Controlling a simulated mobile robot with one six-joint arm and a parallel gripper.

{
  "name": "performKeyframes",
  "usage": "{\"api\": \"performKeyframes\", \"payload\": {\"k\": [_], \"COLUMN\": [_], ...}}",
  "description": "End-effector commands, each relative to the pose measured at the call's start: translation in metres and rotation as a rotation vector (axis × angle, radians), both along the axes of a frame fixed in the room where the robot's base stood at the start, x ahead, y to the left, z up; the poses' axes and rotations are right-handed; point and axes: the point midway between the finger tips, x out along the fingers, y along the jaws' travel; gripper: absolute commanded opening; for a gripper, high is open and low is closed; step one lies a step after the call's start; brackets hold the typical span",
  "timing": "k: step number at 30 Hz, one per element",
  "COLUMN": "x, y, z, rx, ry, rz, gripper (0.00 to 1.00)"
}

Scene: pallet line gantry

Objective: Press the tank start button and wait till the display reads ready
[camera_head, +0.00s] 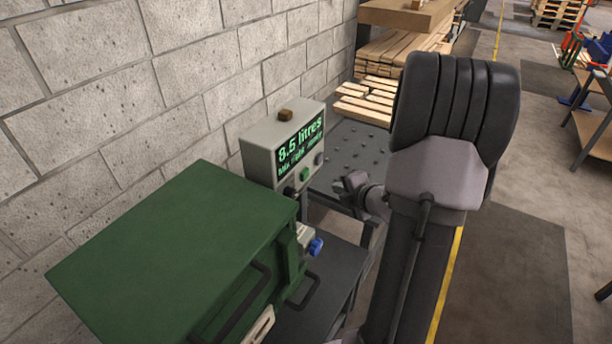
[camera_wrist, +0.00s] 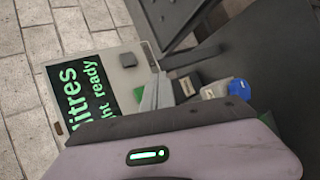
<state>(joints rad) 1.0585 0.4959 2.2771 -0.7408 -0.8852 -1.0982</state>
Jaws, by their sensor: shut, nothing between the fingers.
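A grey control box (camera_head: 262,150) stands beside the green tank (camera_head: 165,255). Its display (camera_head: 300,146) reads "8.5 litres" in green, with a smaller line below that ends in "ready". The wrist view shows part of this display (camera_wrist: 85,92), with "litres" and "ght ready" legible. A green button (camera_head: 305,174) and a grey button (camera_head: 319,158) are on the box's face under the display. My gripper (camera_wrist: 157,82) is shut and empty, in front of the lower part of the box. Whether it touches the box cannot be told. My arm hides part of the area to the right.
A blue knob (camera_head: 315,246) sits low beside the tank; it also shows in the wrist view (camera_wrist: 240,89). A small brown block (camera_head: 286,115) lies on the box. A perforated dark table (camera_head: 350,150) and stacked planks (camera_head: 400,55) stand behind. A block wall (camera_head: 110,90) runs along the left.

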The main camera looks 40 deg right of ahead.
Motion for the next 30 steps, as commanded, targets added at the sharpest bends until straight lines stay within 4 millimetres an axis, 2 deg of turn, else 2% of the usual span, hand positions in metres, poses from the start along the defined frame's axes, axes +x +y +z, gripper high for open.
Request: {"api": "performKeyframes", "payload": {"k": [6, 13, 18, 30], "x": [0.032, 0.055, 0.061, 0.061], "y": [0.01, 0.016, 0.017, 0.018], "z": [-0.001, -0.001, 0.0, 0.0], "rx": [0.0, 0.0, 0.0, 0.0], "ry": [0.0, -0.001, -0.001, 0.0], "rz": [0.001, 0.0, -0.001, -0.001], "gripper": [0.0, 0.0, 0.0, 0.0]}}
